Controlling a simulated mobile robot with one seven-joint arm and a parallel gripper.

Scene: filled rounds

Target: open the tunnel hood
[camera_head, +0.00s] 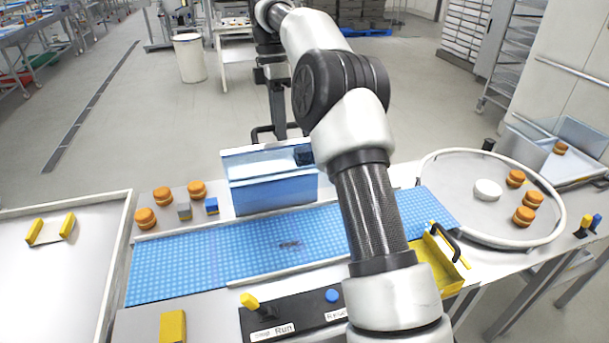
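The tunnel hood (255,163) stands across the back of the blue conveyor belt (190,257), left of my arm. It has a pale see-through upper part and a blue lower front. It looks lowered over the belt. My gripper (277,138) hangs pointing down just behind the hood's top edge. Its dark fingers are spread wide with nothing seen between them. The fingertips are partly hidden by the hood, so contact cannot be told. A small dark block (304,155) shows at the hood's upper right; I cannot tell whether it is a handle or a fingertip.
Several orange-brown rounds (162,196) and small blocks stand left of the hood. A round table (455,185) at right holds rounds and a white disc (487,190). A yellow tray (432,262) and a Run switch panel (290,316) lie in front. A white tray (75,290) is left.

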